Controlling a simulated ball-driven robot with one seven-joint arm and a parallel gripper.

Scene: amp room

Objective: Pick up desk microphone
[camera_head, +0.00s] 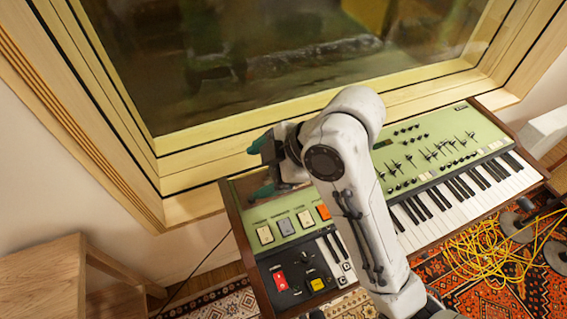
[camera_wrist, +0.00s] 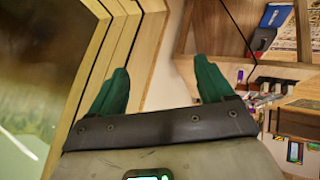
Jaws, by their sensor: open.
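I cannot make out a desk microphone in either view. My gripper (camera_head: 258,168) is above the left end of the green keyboard synthesizer (camera_head: 408,140), near the window sill, and part of it is hidden by my arm. In the wrist view, the two green fingers of my gripper (camera_wrist: 158,84) stand wide apart with nothing between them. My arm covers the middle of the synthesizer in the head view, so anything behind it is hidden.
A wooden window frame (camera_head: 215,137) runs behind the synthesizer. A wooden stool or table (camera_head: 45,280) stands at the lower left. Yellow cable (camera_head: 490,250) lies coiled on the patterned rug at the right. In the wrist view, a blue object (camera_wrist: 275,15) shows near wooden furniture.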

